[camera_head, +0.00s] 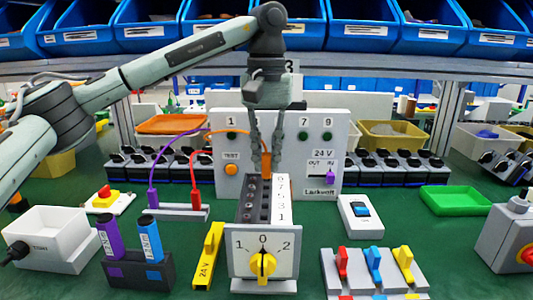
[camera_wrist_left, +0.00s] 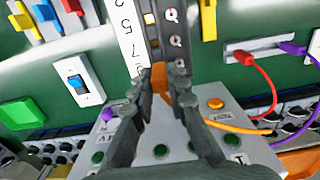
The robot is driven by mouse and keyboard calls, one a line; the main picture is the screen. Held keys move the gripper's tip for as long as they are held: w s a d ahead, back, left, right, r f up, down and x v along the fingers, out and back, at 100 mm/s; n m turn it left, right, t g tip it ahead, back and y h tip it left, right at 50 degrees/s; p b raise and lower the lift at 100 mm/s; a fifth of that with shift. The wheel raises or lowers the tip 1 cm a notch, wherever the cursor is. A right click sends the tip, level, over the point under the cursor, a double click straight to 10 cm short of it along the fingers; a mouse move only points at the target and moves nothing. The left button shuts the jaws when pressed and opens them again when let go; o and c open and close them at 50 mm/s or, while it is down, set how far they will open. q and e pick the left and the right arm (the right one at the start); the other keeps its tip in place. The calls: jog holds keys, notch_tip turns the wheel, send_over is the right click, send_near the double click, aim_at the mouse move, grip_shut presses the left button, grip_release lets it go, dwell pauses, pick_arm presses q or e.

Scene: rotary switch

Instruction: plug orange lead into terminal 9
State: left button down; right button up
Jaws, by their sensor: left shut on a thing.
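My left gripper (camera_head: 266,168) is shut on the orange lead's plug (camera_head: 267,160) at the far end of the numbered terminal strip (camera_head: 257,205). The plug also shows between the fingers in the left wrist view (camera_wrist_left: 160,84). Its orange cable (camera_head: 228,131) arcs off to the left. The strip's white label (camera_head: 281,203) has figures running from 1 at the near end to higher ones at the far end. The figure beside the plug is too small or hidden to read. The fingers hide the plug's tip, so I cannot tell whether it is seated. My right gripper is out of view.
A grey panel (camera_head: 308,172) with green sockets, one marked 9 (camera_head: 328,136), stands behind the strip. A dial switch (camera_head: 263,262) stands in front. Red (camera_head: 196,196) and purple (camera_head: 152,197) plugs stand in a holder at left. Blue bins (camera_head: 352,30) line the back.

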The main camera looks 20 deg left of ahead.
pick_arm(q)
jog(key=shift+f, duration=0.2)
jog(key=c, duration=1.4)
grip_release()
notch_tip(320, 180, up, 12)
jog(key=shift+r, duration=0.1)
